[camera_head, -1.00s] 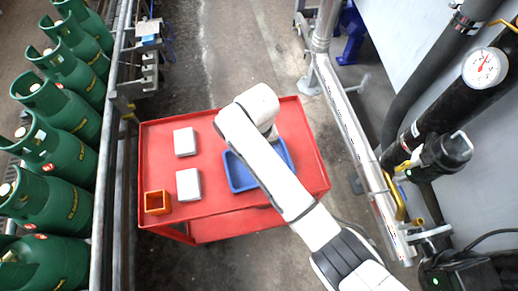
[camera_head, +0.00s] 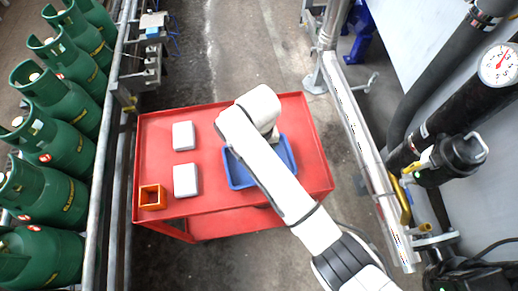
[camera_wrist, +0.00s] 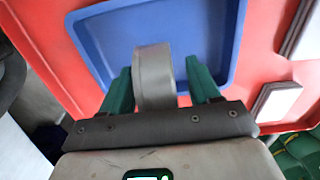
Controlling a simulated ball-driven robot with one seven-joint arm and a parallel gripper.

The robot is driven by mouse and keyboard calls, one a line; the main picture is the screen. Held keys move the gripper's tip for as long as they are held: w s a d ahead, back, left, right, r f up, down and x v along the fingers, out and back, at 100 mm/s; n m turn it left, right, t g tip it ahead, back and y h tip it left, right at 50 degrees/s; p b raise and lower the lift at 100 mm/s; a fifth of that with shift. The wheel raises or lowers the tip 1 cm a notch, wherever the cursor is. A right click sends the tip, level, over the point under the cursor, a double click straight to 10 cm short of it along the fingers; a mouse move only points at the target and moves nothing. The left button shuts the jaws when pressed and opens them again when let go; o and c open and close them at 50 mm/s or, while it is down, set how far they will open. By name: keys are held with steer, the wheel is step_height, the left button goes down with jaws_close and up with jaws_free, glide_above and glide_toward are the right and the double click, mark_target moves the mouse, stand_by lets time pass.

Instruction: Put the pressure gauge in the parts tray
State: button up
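The parts tray is a blue rectangular tray (camera_head: 236,177) on the red cart in the head view, partly covered by my arm. In the wrist view the tray (camera_wrist: 215,30) fills the upper middle. My gripper (camera_wrist: 160,88) has green fingers on either side of a grey rounded body (camera_wrist: 153,70), which I take to be the pressure gauge seen from its side; no dial face shows. The grey body is between the fingers and over the tray in this view; its height above the tray floor is unclear. The head view hides the gripper behind my arm.
The red cart (camera_head: 215,130) also carries two white boxes (camera_head: 183,136) (camera_head: 186,180) and an orange open box (camera_head: 152,197) at left. Green gas cylinders (camera_head: 60,140) line the left behind a rail. At right, a dial gauge (camera_head: 499,65) sits on dark piping.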

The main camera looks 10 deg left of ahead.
step_height(320, 180, up, 11)
steer(key=shift+r+p, duration=0.15)
steer(key=shift+p, duration=0.5)
steer(key=shift+r+p, duration=0.5)
steer(key=shift+p, duration=0.05)
steer(key=s+d+f+m+y, duration=0.1)
steer(key=s+d+f, duration=0.3)
steer(key=s+d, duration=0.3)
steer(key=s+d+f+m+y, duration=0.1)
steer(key=s+d+f, duration=0.4)
steer(key=d, duration=0.4)
steer(key=s+d+m+t+h, duration=0.1)
steer(key=s+d+m+h, duration=0.1)
steer(key=s+d, duration=1.3)
steer(key=shift+s+d+r+m, duration=0.15)
steer(key=shift+s+r+m, duration=0.05)
steer(key=shift+r+m, duration=0.25)
